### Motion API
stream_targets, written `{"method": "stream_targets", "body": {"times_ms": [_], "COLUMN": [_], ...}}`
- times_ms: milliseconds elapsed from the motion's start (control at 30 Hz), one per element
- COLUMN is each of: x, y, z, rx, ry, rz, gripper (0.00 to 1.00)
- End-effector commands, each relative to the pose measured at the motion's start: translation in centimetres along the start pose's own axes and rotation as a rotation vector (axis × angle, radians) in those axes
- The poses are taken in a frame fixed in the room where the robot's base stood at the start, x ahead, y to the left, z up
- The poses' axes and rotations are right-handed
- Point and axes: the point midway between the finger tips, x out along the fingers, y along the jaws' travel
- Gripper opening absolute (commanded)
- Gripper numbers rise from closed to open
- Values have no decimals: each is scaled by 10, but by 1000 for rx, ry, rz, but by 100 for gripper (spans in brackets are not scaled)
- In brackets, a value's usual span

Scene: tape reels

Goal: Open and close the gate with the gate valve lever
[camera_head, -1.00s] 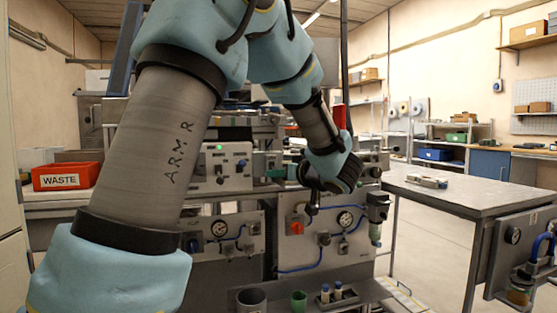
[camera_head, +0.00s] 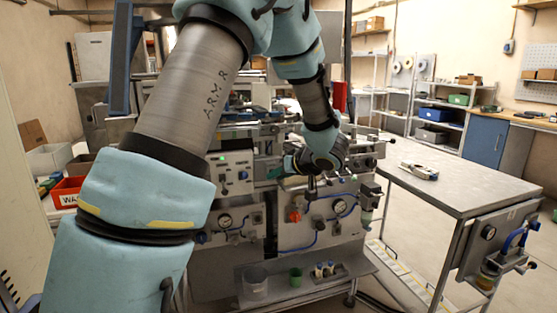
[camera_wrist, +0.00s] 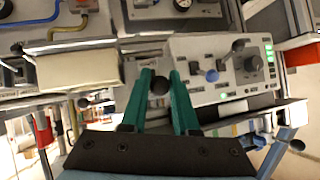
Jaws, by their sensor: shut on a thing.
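In the wrist view, the two teal fingers of my gripper (camera_wrist: 161,76) are closed around a small dark round knob (camera_wrist: 159,86). I take it for the gate valve lever's end, but its shaft and the gate are hidden. In the head view, my gripper (camera_head: 276,172) reaches left across the front of the machine, just right of the control box (camera_head: 231,172) with the green light. My wrist hides most of the lever area there.
The control box also shows close beside the fingers in the wrist view (camera_wrist: 225,72). A cream block (camera_wrist: 78,80) is on the other side. Below my gripper is a gauge panel with a red knob (camera_head: 295,216).

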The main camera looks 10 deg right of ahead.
Motion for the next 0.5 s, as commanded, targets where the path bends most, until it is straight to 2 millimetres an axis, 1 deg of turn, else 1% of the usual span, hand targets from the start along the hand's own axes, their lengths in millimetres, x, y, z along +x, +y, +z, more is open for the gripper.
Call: {"method": "stream_targets", "body": {"times_ms": [33,500], "x": [-5,-2], "y": [-2,-1], "z": [-7,-6], "rx": [5,20], "ry": [-15,-82], "rz": [1,9], "gripper": [0,0]}}
